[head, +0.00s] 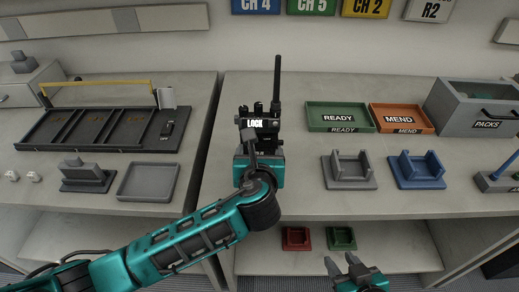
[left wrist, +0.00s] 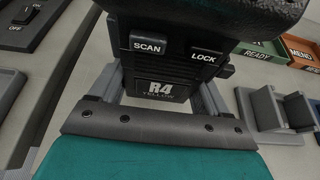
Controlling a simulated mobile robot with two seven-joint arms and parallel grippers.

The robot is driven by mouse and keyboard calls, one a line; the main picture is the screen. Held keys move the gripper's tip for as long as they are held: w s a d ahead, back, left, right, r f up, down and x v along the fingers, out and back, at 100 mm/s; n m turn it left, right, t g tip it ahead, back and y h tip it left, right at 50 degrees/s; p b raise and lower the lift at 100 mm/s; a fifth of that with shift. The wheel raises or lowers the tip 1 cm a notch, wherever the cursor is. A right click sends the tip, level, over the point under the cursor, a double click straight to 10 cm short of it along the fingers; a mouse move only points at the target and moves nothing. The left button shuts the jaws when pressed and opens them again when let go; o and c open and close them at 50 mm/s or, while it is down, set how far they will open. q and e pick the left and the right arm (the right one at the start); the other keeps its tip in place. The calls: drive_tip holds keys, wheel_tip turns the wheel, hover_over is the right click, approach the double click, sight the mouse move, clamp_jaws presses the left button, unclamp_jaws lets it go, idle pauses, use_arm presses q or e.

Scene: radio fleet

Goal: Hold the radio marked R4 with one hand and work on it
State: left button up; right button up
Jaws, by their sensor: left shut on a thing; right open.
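A black handheld radio (head: 262,128) with a tall antenna stands upright over the middle of the counter in the head view. A LOCK label shows on it. In the left wrist view the radio (left wrist: 165,72) fills the upper middle, with SCAN and LOCK buttons and the marking R4 YELLOW. My left gripper (head: 260,150) is shut on the radio; its hand hides the radio's lower part. I cannot tell whether the radio touches the counter. My right gripper (head: 347,266) is open and empty, low in front of the counter's edge.
A green READY tray (head: 324,126) and an orange MEND tray (head: 376,127) lie right of the radio. Before them stand a grey holder (head: 348,183) and a blue holder (head: 418,184). A PACKS bin (head: 460,106) is far right. A black charger rack (head: 72,146) stands left.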

use_arm(q)
drive_tip(key=shift+f+b, duration=1)
drive_tip(key=shift+f, duration=1.45)
use_arm(e)
drive_tip(key=shift+a+f, duration=0.25)
drive_tip(key=shift+f, duration=0.75)
drive_tip(key=shift+w+r, duration=0.1)
drive_tip(key=shift+r, duration=0.05)
use_arm(q)
drive_tip(key=shift+f, duration=0.4)
use_arm(e)
drive_tip(key=shift+d, duration=0.15)
